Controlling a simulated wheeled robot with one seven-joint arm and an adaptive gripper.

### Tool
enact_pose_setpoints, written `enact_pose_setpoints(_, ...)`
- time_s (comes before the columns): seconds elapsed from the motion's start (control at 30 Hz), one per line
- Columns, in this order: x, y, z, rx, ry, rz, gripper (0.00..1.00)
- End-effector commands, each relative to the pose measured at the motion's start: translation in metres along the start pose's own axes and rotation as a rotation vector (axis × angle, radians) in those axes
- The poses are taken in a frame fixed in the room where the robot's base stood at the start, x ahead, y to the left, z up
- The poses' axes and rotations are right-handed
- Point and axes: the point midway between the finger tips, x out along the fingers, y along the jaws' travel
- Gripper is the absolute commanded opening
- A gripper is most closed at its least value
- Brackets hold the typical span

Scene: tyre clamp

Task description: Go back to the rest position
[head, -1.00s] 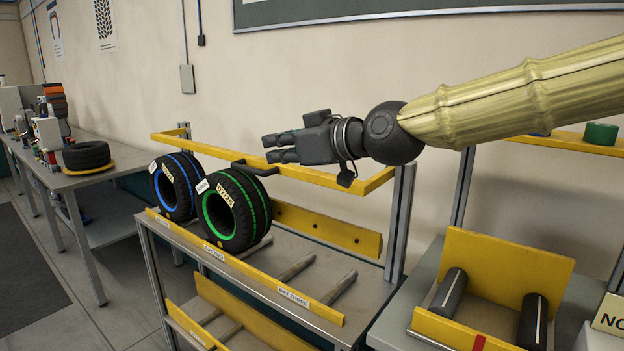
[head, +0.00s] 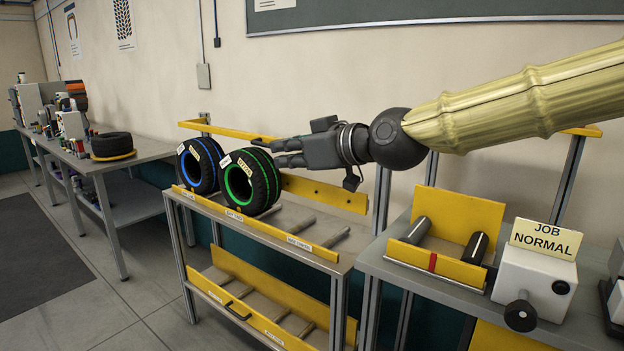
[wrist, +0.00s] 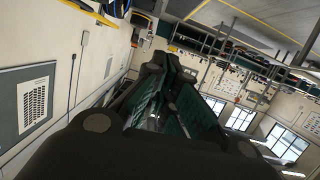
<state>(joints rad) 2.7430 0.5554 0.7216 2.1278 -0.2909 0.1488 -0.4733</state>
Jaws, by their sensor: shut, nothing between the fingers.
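My gripper (head: 283,152) is in the middle of the head view, at the end of my arm, which reaches in from the right. It points left, with its fingers together and empty. The blue-striped tyre (head: 201,166) stands upright left of the green-striped one on the rack.
The tyre rack (head: 262,229) has yellow rails and a lower shelf. To its right is a bench with a yellow roller cradle (head: 459,213) and a white box (head: 535,280) under a "JOB NORMAL" sign (head: 545,239). A left bench holds a dark tyre (head: 112,145). Floor at left is clear.

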Motion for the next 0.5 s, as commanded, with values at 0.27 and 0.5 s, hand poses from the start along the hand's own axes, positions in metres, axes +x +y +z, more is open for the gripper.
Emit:
enact_pose_setpoints(0.27,0.023,0.007,0.058,0.076,-0.066,0.006,0.0)
enact_pose_setpoints(0.5,0.044,0.014,0.138,0.178,-0.157,0.024,0.0)
